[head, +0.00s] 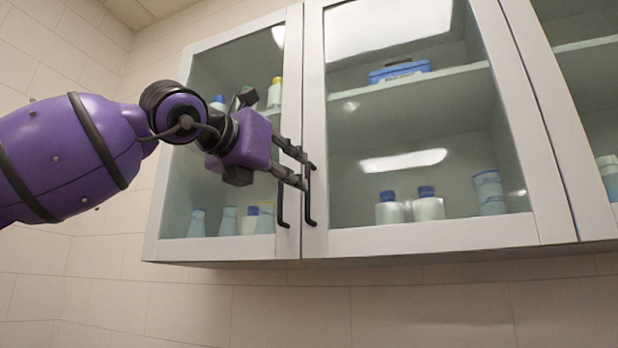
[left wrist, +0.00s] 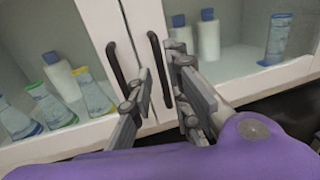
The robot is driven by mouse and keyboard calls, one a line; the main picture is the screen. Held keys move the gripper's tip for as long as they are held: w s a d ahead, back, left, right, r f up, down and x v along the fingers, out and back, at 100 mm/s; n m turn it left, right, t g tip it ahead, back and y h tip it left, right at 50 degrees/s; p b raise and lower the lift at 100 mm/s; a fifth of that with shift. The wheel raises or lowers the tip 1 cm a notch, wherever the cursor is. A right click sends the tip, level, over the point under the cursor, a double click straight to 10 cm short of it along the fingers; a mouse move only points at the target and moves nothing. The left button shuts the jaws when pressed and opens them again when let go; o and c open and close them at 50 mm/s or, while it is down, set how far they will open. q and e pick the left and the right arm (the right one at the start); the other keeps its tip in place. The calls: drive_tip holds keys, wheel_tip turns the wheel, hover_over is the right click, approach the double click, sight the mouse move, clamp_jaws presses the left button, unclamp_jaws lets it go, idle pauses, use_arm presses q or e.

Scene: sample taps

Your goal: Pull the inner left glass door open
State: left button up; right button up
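The inner left glass door (head: 314,100) is the wide white-framed door in the middle of the head view, and it looks shut. Its dark bar handle (head: 310,208) is upright on the left edge of its frame. My left gripper (head: 309,177) is at this handle, with its fingers apart. In the left wrist view the handle (left wrist: 155,48) passes between the two open fingers (left wrist: 162,78); I cannot tell whether they touch it. The fingers hide part of the handle in the head view. My right gripper is in neither view.
The narrower left door (head: 293,90) has its own handle (head: 281,205) close by on the left. Bottles (head: 428,205) and a blue box (head: 399,71) stand on shelves behind the glass. Another door (head: 560,110) adjoins at right. The tiled wall below is clear.

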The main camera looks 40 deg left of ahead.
use_arm(q)
drive_tip(key=p, duration=0.1)
hover_over(308, 213)
drive_tip(key=s, duration=0.1)
drive_tip(key=shift+w+a, duration=0.2)
drive_tip(key=shift+w, duration=0.4)
drive_tip(key=shift+w+f, duration=0.15)
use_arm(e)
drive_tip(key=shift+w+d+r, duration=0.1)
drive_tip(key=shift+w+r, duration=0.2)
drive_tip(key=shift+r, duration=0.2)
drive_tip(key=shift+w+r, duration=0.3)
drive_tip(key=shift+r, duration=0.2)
use_arm(q)
drive_tip(key=shift+c, duration=0.5)
clamp_jaws()
